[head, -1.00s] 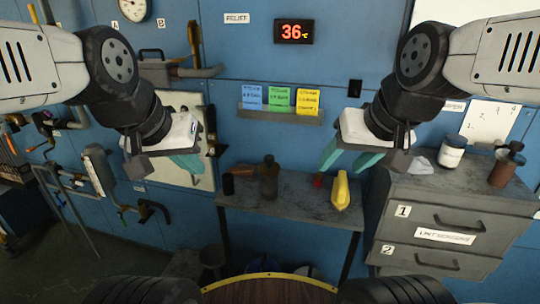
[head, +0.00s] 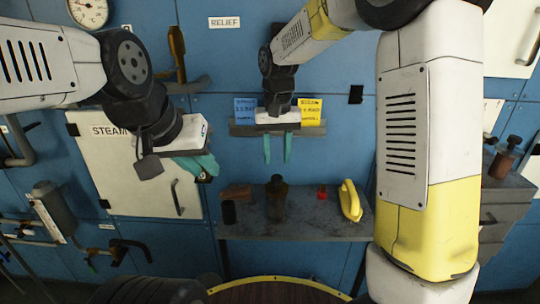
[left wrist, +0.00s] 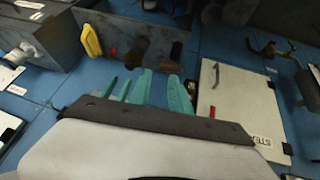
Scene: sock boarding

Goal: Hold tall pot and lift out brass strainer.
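No vessel can be clearly told as the tall pot, and no brass strainer is clearly seen. A tall dark bottle-like vessel (head: 277,198) stands upright on the grey bench against the blue wall. My right gripper (head: 278,150) points down above this vessel in the head view, its two teal fingers apart with nothing between them. My left gripper (head: 203,165) is at the left, in front of the white STEAM panel (head: 130,160). In the left wrist view its teal fingers (left wrist: 162,88) are apart and empty.
The grey bench (head: 320,222) also bears a black cylinder (head: 229,212), a small red thing (head: 322,192) and a yellow object (head: 350,200). A brown bottle (head: 503,158) stands on the drawer cabinet at right. A round wooden top (head: 275,293) shows at the bottom.

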